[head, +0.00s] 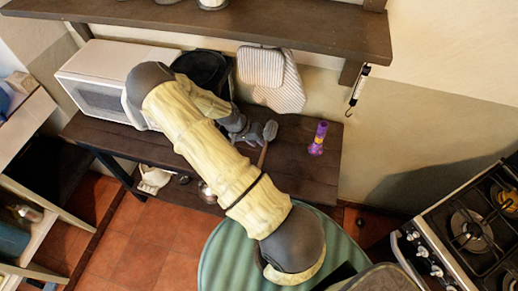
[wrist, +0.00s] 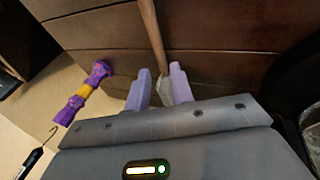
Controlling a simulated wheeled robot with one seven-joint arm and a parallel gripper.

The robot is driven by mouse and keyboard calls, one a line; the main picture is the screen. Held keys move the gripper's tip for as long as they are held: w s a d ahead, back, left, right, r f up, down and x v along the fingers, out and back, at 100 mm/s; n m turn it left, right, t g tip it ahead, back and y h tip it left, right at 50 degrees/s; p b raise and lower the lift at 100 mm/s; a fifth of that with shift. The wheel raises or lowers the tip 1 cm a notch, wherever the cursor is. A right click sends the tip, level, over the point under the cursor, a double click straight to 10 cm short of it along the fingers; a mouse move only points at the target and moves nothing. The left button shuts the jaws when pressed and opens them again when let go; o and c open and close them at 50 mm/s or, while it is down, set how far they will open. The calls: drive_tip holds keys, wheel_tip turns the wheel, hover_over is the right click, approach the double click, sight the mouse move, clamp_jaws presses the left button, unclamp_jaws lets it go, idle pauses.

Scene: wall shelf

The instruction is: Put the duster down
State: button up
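The duster, a brown wooden handle (wrist: 151,30) with a pale grey end, shows in the wrist view with that end between my fingers. In the head view its handle (head: 262,157) points toward the front of the dark wooden table (head: 300,172). My gripper (wrist: 158,88) has its two pale lilac fingers on either side of the grey end and appears shut on it. My arm hides part of the table. Whether the duster touches the tabletop, I cannot tell.
A purple and yellow object (head: 318,138) stands on the table to the right; it also shows in the wrist view (wrist: 82,93). A white microwave (head: 100,80) and a black container (head: 203,68) are at the left. Cloths (head: 272,78) hang below the wall shelf (head: 250,22).

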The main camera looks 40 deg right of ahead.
drive_tip(key=v, duration=0.6)
drive_tip(key=shift+b, duration=0.45)
drive_tip(key=s+a+r+n+t+y, duration=0.2)
drive_tip(key=s+a+r+n, duration=0.2)
drive_tip(key=a+r, duration=0.4)
drive_tip(key=s+a+r+n+t+y, duration=0.2)
drive_tip(key=s+a+r+n, duration=0.3)
drive_tip(key=r, duration=0.7)
drive_tip(key=s+a+y, duration=0.1)
drive_tip(key=s+a, duration=0.1)
drive_tip(key=a, duration=0.1)
drive_tip(key=shift+s, duration=0.3)
drive_tip(key=shift+a, duration=0.1)
